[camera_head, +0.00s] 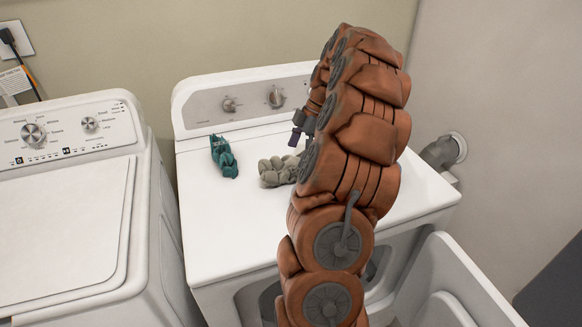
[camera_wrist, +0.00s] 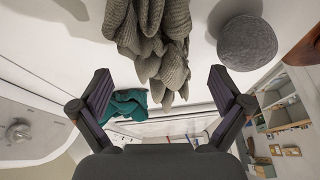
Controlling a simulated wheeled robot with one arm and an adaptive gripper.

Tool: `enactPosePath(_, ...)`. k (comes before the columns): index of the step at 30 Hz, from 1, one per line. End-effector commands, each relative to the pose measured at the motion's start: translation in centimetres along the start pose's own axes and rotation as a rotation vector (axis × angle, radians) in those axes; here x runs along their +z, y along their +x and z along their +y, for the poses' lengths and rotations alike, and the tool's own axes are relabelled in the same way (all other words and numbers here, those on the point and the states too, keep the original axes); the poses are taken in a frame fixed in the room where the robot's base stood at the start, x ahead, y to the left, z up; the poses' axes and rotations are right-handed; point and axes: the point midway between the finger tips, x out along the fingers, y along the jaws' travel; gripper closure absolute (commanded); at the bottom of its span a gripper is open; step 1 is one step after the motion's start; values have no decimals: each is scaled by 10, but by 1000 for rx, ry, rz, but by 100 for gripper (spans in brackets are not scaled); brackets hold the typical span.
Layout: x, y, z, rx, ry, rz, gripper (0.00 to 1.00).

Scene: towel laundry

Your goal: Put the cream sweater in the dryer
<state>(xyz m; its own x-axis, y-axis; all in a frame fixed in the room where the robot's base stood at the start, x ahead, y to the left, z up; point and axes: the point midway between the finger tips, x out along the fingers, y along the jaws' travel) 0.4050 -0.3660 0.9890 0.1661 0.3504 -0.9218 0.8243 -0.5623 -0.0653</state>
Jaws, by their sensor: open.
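The cream sweater (camera_head: 278,172) looks grey-beige and lies bunched on top of the white dryer (camera_head: 215,240), partly hidden by my arm. It also shows in the wrist view (camera_wrist: 150,30), hanging into the picture from the top edge. My gripper (camera_head: 299,128) is small and partly hidden behind my arm, above the dryer top near the sweater. In the wrist view my gripper (camera_wrist: 160,85) is open, with the fingers wide apart and nothing clamped between them. The dryer's door (camera_head: 450,285) stands open at the lower right; my arm hides much of the dryer's front opening.
A teal cloth (camera_head: 223,157) lies left of the sweater. A grey round object (camera_wrist: 247,42) shows beside the sweater in the wrist view. A washer (camera_head: 65,200) with its lid shut stands at left. The dryer top's front left is clear.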

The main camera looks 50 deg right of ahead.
Motion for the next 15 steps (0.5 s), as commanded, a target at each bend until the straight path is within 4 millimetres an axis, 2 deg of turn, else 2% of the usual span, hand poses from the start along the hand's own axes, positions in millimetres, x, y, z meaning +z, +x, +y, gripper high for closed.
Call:
enactPosePath(5, 1, 8, 0, 1, 1, 0, 0)
enactPosePath(15, 3, 44, -2, -2, 0, 0, 0)
